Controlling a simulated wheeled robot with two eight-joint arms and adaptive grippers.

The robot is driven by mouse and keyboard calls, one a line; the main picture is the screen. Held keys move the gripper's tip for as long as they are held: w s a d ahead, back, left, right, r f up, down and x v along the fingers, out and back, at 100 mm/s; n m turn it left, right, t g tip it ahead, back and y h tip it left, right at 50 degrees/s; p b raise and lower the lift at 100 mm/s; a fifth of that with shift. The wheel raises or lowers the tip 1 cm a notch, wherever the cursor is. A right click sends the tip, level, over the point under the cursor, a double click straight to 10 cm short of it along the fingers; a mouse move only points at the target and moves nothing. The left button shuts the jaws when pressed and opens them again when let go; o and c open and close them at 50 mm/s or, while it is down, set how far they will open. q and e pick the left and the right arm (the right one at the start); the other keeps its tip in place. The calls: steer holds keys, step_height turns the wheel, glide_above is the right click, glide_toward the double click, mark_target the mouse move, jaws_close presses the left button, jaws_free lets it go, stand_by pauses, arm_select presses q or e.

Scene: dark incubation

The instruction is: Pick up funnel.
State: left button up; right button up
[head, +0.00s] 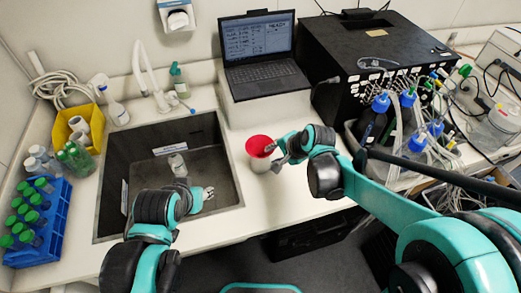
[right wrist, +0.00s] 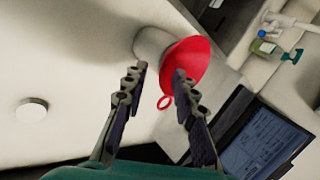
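The red funnel (head: 260,146) sits mouth-up in a white container (head: 258,165) on the counter right of the sink. In the right wrist view the funnel (right wrist: 192,58) shows its red cone and a small ring handle, with the white container (right wrist: 152,42) around its lower part. My right gripper (head: 275,155) is beside the funnel, on its right. In the right wrist view my right gripper (right wrist: 160,73) is open, and the ring handle lies between its fingers in the picture; I see no grip on it. My left gripper (head: 208,192) is over the sink, its opening too small to judge.
A laptop (head: 257,50) stands behind on a white box. Bottles with tubing (head: 400,115) crowd the right. A blue tube rack (head: 38,220) is far left.

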mark_target(264, 153)
steer(key=b+x, duration=0.1)
steer(key=x, duration=0.3)
steer(key=shift+w+a, duration=0.1)
steer(key=shift+a, duration=0.15)
steer(key=shift+d+r, duration=0.1)
jaws_close()
